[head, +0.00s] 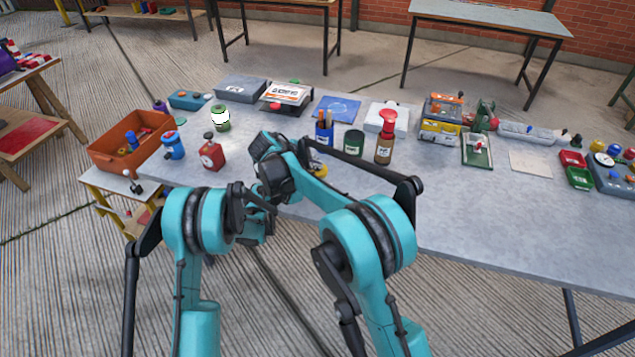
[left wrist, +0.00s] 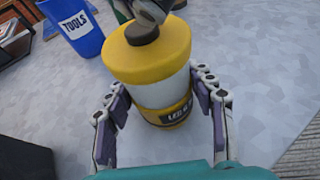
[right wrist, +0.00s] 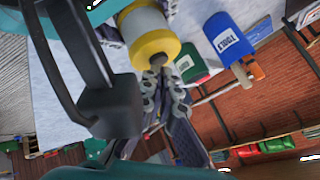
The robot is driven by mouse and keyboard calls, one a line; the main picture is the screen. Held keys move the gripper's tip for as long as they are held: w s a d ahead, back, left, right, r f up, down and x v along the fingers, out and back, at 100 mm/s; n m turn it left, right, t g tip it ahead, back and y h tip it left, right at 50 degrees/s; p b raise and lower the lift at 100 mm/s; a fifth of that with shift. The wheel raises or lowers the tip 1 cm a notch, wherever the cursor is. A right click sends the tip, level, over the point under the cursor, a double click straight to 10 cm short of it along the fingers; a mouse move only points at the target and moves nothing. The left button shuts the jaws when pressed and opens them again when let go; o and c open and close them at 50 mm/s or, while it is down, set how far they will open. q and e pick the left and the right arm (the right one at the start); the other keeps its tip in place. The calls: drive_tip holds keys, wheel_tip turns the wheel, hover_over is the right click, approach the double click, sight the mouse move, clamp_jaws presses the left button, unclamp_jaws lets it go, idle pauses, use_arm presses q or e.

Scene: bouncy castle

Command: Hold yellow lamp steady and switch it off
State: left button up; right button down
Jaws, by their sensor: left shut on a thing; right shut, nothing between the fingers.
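The yellow lamp (left wrist: 148,60) stands upright in the left wrist view, with a yellow cap, a white band, a dark round button (left wrist: 141,33) on top and a black label low down. My left gripper (left wrist: 165,92) is shut on its body, one finger on each side. My right gripper (right wrist: 160,75) is shut and empty, with its fingertips at the button on top of the lamp (right wrist: 150,40); whether they press it is hard to tell. In the head view my arms hide most of the lamp (head: 319,170).
A blue TOOLS cup (left wrist: 74,24) stands close behind the lamp. A green cup (head: 353,143) and a brown bottle with a red top (head: 384,150) stand to its right. A red timer (head: 211,155) and an orange bin (head: 112,152) are to the left. The table's front right is clear.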

drive_tip(key=shift+r, duration=0.1)
drive_tip(key=shift+r, duration=2.95)
use_arm(q)
drive_tip(key=o, duration=1.6)
drive_tip(key=shift+c, duration=0.2)
